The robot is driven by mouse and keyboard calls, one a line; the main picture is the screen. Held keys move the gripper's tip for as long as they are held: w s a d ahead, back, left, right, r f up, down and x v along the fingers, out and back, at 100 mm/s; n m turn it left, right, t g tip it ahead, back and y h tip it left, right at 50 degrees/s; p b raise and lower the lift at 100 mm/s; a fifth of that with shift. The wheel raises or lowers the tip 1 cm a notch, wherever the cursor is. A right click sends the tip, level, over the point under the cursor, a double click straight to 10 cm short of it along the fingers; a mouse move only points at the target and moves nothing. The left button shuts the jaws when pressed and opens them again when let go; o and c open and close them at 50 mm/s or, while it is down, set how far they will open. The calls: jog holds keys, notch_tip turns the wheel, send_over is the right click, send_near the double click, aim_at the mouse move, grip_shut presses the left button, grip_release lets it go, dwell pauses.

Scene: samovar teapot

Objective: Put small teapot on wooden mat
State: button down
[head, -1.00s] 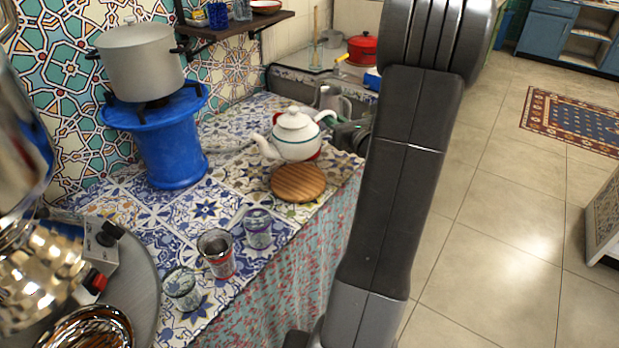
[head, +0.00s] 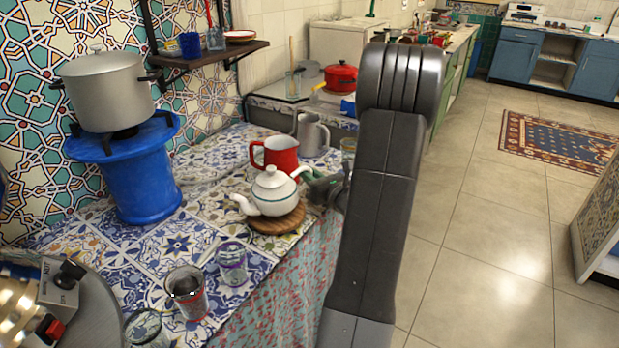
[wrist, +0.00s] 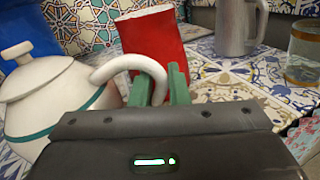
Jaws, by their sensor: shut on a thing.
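The small white teapot (head: 273,194) with a green band is upright over the round wooden mat (head: 277,226) in the head view. It hides much of the mat, and only the mat's rim shows. I cannot tell whether the base touches the mat or hangs just above it. My gripper (head: 312,178) reaches in from the right and is shut on the teapot's handle. In the wrist view, the green fingers (wrist: 160,83) are at the white handle (wrist: 128,62), with the teapot body (wrist: 45,95) at left. The mat is not visible there.
A red mug (head: 275,154) and a grey pitcher (head: 313,134) stand behind the teapot. Small cups (head: 231,262) stand in front on the tiled counter. A blue stand (head: 150,175) with a grey pot (head: 103,90) is at left. The counter edge drops off at right.

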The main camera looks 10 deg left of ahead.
jog(key=shift+f, duration=0.1)
jog(key=c, duration=1.4)
grip_release()
jog(key=v, duration=1.2)
